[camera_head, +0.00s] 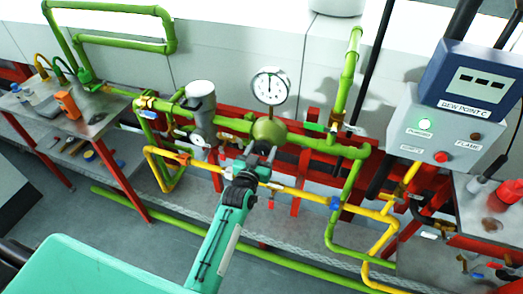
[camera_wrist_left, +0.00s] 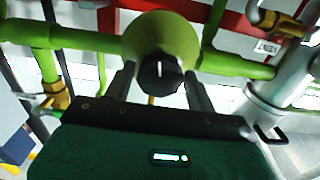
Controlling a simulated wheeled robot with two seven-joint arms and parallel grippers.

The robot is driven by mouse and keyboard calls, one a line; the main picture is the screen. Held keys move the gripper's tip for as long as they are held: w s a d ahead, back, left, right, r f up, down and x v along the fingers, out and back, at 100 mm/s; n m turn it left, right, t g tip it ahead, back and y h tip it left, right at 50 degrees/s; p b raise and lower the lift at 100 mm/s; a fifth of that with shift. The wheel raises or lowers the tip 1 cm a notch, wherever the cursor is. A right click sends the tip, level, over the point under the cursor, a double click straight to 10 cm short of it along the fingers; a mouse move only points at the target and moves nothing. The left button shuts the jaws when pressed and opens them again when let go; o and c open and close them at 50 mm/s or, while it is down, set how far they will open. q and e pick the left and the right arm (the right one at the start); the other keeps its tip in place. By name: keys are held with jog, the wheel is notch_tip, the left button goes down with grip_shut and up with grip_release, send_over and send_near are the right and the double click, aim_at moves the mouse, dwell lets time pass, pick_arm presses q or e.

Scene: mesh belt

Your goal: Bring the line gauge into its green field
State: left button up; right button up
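The line gauge (camera_head: 270,86) is a round white dial on the green pipe in the head view. A dark needle stands about upright on it; its coloured fields are too small to make out. Below it sits a yellow-green round valve body (camera_head: 270,131), which also shows in the left wrist view (camera_wrist_left: 178,36). Its black knob (camera_wrist_left: 160,75) carries a white mark pointing about straight up. My left gripper (camera_head: 259,154) is at the knob, one finger on each side. The fingers look open, with a narrow gap at the left; contact at the right is unclear. My right gripper is not in view.
A grey cylinder (camera_head: 201,103) stands on the line left of the gauge. Yellow pipe (camera_head: 300,193) runs below. A bench (camera_head: 85,126) with tools is at the left.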

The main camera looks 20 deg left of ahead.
pick_arm(q)
jog(key=c, duration=0.6)
jog(key=o, duration=0.8)
jog(key=shift+o, duration=1)
